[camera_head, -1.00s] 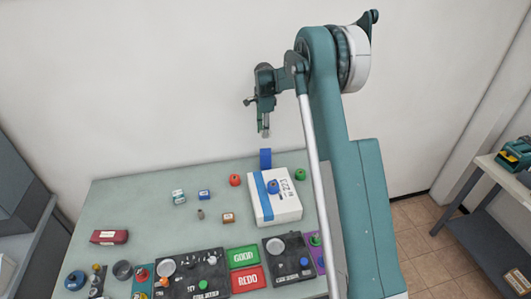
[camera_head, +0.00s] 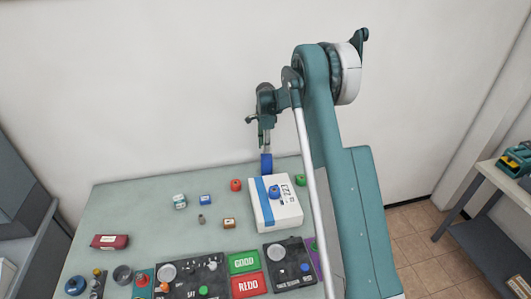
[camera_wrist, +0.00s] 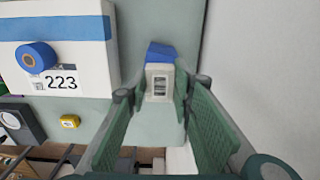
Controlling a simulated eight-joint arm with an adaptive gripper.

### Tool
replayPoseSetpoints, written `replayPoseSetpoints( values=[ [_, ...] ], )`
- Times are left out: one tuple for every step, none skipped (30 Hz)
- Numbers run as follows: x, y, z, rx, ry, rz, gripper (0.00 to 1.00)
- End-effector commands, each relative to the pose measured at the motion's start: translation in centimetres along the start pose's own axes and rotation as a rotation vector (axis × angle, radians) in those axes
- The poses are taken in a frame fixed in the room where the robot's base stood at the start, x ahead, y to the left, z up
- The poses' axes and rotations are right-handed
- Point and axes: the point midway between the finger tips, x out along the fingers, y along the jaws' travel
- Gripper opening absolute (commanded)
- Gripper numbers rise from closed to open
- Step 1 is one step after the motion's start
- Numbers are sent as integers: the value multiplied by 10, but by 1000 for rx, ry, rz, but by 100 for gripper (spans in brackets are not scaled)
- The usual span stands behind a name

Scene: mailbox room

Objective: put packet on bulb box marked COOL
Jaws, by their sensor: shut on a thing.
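A blue packet (camera_head: 266,163) stands upright at the back edge of the table, behind the large white box. My gripper (camera_head: 265,148) points down at it and is shut on its upper part. In the wrist view, a pale end with a dark printed label (camera_wrist: 160,84) shows between the fingers, with blue (camera_wrist: 160,53) beyond it. Small boxes stand left of the white box: a white and teal one (camera_head: 179,201), a blue one (camera_head: 205,200) and a brown one (camera_head: 229,223). Their print is too small to read, so I cannot tell which is marked COOL.
The large white box (camera_head: 288,212) has a blue stripe and carries a blue roll (camera_head: 274,191). It stands close to my gripper. Red (camera_head: 236,185) and green (camera_head: 300,180) round items flank it. Dark panels (camera_head: 190,276) fill the front. The table's back left is clear.

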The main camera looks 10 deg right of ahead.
Motion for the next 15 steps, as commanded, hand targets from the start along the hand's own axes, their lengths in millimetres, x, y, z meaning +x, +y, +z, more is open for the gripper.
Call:
replayPoseSetpoints(
  values=[
    [1,0,0,0,0,0,11],
    [2,0,0,0,0,0,11],
    [4,0,0,0,0,0,11],
    [6,0,0,0,0,0,11],
    [9,0,0,0,0,0,11],
    [12,0,0,0,0,0,11],
    [16,0,0,0,0,0,11],
    [19,0,0,0,0,0,11],
    [23,0,0,0,0,0,11],
    [26,0,0,0,0,0,11],
    [29,0,0,0,0,0,11],
    [33,0,0,0,0,0,11],
    [34,0,0,0,0,0,11],
    [36,0,0,0,0,0,11],
    [37,0,0,0,0,0,11]
  ],
)
